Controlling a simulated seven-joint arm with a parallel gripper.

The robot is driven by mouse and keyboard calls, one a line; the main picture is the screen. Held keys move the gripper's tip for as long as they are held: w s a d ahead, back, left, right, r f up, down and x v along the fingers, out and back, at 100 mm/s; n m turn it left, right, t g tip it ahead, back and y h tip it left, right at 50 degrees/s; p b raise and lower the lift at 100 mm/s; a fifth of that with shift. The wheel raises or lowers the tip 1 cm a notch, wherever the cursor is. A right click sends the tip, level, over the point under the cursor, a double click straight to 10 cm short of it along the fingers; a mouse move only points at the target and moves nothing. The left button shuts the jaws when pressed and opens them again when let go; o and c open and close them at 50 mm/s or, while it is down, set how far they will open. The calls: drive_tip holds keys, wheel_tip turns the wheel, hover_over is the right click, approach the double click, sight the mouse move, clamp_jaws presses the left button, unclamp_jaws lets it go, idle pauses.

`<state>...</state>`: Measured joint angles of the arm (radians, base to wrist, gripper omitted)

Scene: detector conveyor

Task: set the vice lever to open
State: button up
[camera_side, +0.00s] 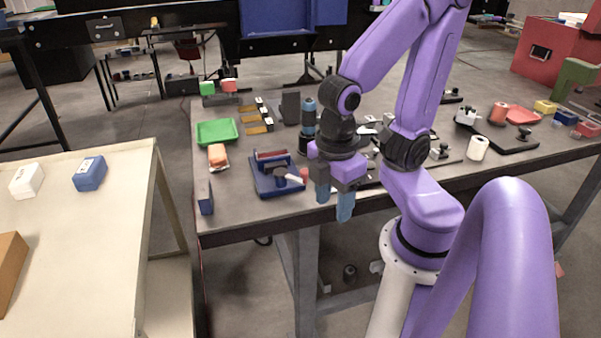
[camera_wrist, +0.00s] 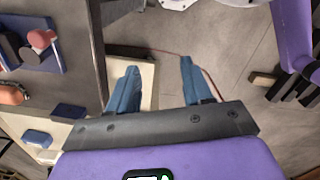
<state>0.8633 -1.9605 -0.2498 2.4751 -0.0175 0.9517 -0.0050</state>
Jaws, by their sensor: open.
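The blue vice (camera_side: 272,186) stands on the grey worktable near its front edge, with a reddish strip between its raised parts. A short pale lever (camera_side: 293,179) with a red knob (camera_side: 304,174) sticks out on its right side. In the wrist view the vice (camera_wrist: 46,60) is at the upper left, with its red knob (camera_wrist: 40,39) on top. My gripper (camera_side: 333,201) has blue fingers pointing down, apart and empty. It is right of the vice, around the table's front edge, touching nothing.
A green tray (camera_side: 217,132), an orange item (camera_side: 217,155) and a blue block (camera_side: 205,197) are on the table left of the vice. A blue-and-black cylinder (camera_side: 308,118) stands behind. A cream table (camera_side: 90,225) at the left holds a white and a blue block.

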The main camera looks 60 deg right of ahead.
drive_tip(key=w+a+f+n+g+h, duration=0.1)
drive_tip(key=w+f+n+h, duration=0.15)
drive_tip(key=w+h, duration=0.5)
drive_tip(key=n+h, duration=0.2)
drive_tip(key=h, duration=0.8)
approach(303, 176)
drive_tip(key=d, duration=1.1)
drive_tip(key=shift+s, duration=0.3)
clamp_jaws()
